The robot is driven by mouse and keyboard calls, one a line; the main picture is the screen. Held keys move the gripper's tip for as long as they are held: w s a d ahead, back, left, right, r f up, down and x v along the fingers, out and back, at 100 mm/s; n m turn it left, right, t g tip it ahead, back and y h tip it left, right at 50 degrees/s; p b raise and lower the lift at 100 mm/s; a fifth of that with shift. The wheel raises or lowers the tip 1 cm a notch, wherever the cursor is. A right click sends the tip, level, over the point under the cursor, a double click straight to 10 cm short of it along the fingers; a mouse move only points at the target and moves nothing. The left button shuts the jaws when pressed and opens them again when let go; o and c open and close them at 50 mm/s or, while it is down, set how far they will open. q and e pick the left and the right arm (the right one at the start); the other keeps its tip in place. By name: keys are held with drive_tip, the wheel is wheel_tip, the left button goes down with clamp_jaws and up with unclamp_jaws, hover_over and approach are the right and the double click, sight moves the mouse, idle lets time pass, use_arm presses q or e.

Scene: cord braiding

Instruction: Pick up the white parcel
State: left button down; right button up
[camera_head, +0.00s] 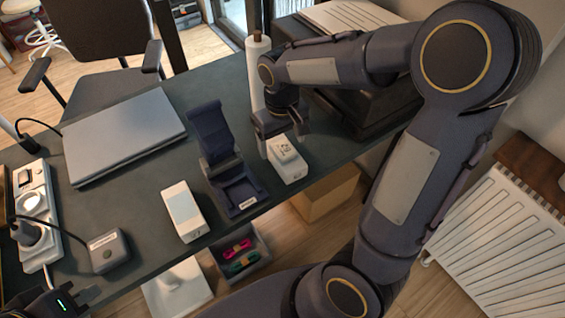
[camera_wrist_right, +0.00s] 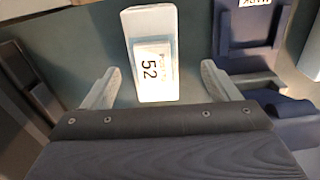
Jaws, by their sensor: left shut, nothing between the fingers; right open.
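The white parcel (camera_head: 289,168) lies on the dark desk near its front edge, right of a dark blue stand. A printed label is on its top. In the right wrist view the parcel (camera_wrist_right: 150,24) shows the number 52 and lies between the two spread fingers, with a gap on each side. My right gripper (camera_head: 284,134) is open at the far end of the parcel, pointing down; I cannot tell whether its tips reach the parcel's height. My left gripper (camera_head: 72,303) is shut and empty, partly cut off at the lower left corner.
The dark blue stand (camera_head: 222,160) is close to the parcel's left. Another white box (camera_head: 184,211), a grey block (camera_head: 108,250), a power strip (camera_head: 33,215) and a laptop (camera_head: 125,135) lie further left. A paper roll (camera_head: 257,75) and dark case (camera_head: 370,105) stand behind.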

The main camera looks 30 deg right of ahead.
sight(284, 148)
drive_tip(key=f, duration=0.6)
drive_tip(key=shift+w+d+f+b, duration=0.25)
drive_tip(key=shift+d+f+b, duration=0.05)
drive_tip(key=shift+d+f, duration=0.1)
drive_tip(key=shift+r, duration=0.1)
drive_tip(key=c, duration=1.1)
